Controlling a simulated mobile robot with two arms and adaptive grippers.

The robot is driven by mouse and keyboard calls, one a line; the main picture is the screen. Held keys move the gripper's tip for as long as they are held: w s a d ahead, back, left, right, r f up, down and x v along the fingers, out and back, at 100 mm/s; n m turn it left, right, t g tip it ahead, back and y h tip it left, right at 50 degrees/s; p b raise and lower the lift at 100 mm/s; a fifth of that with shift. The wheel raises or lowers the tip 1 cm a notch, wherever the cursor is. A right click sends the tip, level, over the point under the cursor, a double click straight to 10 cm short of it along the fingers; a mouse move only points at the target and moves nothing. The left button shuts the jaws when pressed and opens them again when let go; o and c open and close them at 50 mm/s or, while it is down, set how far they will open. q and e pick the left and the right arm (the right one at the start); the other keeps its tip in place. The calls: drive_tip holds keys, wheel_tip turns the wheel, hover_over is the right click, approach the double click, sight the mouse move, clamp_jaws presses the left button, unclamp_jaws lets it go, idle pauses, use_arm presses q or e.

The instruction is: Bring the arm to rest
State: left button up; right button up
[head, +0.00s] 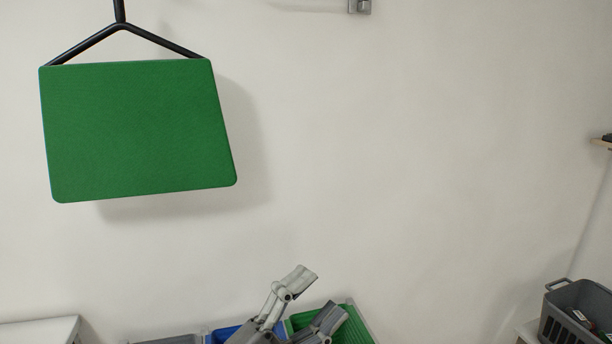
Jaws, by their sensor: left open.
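My left gripper (308,298) shows at the bottom middle of the head view. Its two grey fingers are spread apart, with nothing between them. One finger points up and right, the other sits lower and to the right. It is in front of a blue bin and a green bin, which it partly covers. My right gripper is not in view.
A green panel (140,130) hangs from a black forked bar at upper left. A blue bin (222,335) and a green bin (357,325) stand low in the middle. A grey basket (583,296) holding small items is at lower right. The wall between is bare.

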use_arm(q)
drive_tip(key=w+a+f+n+t+y, duration=0.3)
drive_tip(key=a+n+t+y, duration=0.5)
drive_tip(key=n, duration=0.3)
drive_tip(key=s+a+f+n+g+y, duration=0.2)
drive_tip(key=a+f+n+g+y, duration=0.3)
drive_tip(key=f, duration=0.3)
drive_tip(key=s+a+f+n+g+y, duration=0.1)
drive_tip(key=a+f+n+g+y, duration=0.1)
drive_tip(key=a+f+n+y, duration=0.45)
drive_tip(key=s+a+f+g, duration=0.2)
drive_tip(key=s+f+g, duration=0.9)
drive_tip(key=s+f, duration=0.9)
wheel_tip(320, 180, down, 27)
drive_tip(key=s+g+b, duration=0.1)
drive_tip(key=s+b, duration=0.2)
drive_tip(key=b, duration=0.2)
drive_tip(key=s+a+f+g+b, duration=0.1)
drive_tip(key=s+f+b, duration=0.1)
drive_tip(key=s+f, duration=0.6)
drive_tip(key=s+a+f+b, duration=0.2)
drive_tip(key=s+f, duration=0.7)
drive_tip(key=f, duration=0.5)
drive_tip(key=shift+m+g+b, duration=0.35)
drive_tip(key=shift+g+b, duration=0.05)
drive_tip(key=shift+b, duration=0.1)
drive_tip(key=shift+h, duration=0.25)
